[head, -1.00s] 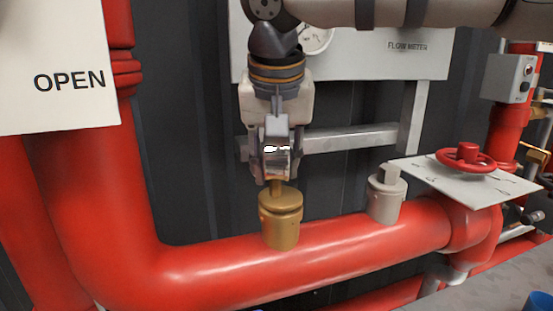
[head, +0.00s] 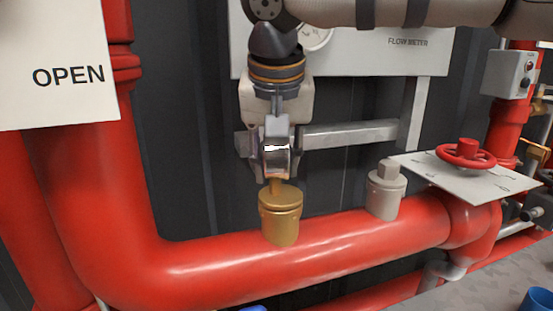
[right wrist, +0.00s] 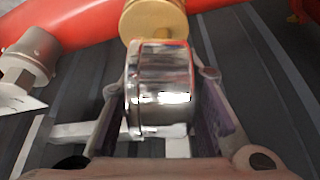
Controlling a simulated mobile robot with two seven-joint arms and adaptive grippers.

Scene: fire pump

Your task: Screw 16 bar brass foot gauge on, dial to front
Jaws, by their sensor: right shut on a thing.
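The gauge (head: 276,152) has a shiny metal case and sits between the fingers of my right gripper (head: 273,165), which is shut on it. The case also shows in the right wrist view (right wrist: 160,90), seen from its side or back; the dial face is not visible. Below it, a brass socket (head: 280,220) stands upright on the red pipe (head: 330,245). The gauge's brass foot (head: 276,187) meets the top of the socket; how deep it sits I cannot tell. My left gripper is not in view.
A grey capped fitting (head: 385,190) stands on the pipe to the right. Beyond it are a white plate (head: 480,185) and a red handwheel (head: 466,153). A flow meter panel (head: 430,65) is behind my right arm. An OPEN sign (head: 60,105) hangs at the left.

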